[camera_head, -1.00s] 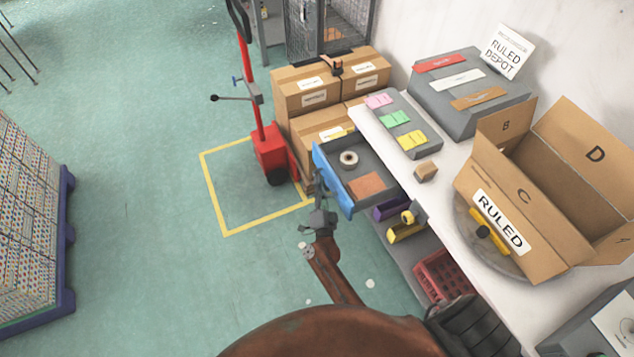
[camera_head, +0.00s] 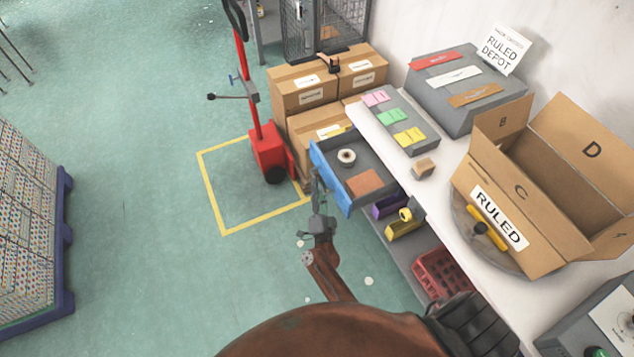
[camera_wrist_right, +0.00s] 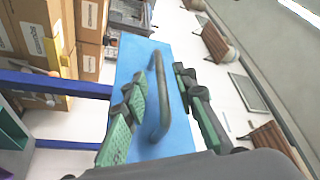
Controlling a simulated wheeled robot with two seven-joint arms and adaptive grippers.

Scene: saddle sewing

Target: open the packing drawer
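The packing drawer, a grey tray (camera_head: 377,163) with a blue front (camera_head: 329,178), stands pulled out from the white bench. It holds a white tape roll (camera_head: 347,157) and a flat orange-brown piece (camera_head: 364,183). My right gripper (camera_head: 316,184) is at the outer side of the blue front. In the right wrist view the green-padded fingers (camera_wrist_right: 160,103) are spread. The dark curved handle (camera_wrist_right: 159,80) on the blue panel (camera_wrist_right: 179,132) shows between them, with gaps on both sides. The handle is too small to make out in the head view. My left gripper is not in view.
The white bench (camera_head: 440,195) carries an open carton (camera_head: 512,190) on a turntable. Stacked cartons (camera_head: 304,92) and a red pallet truck (camera_head: 267,150) stand beyond the drawer.

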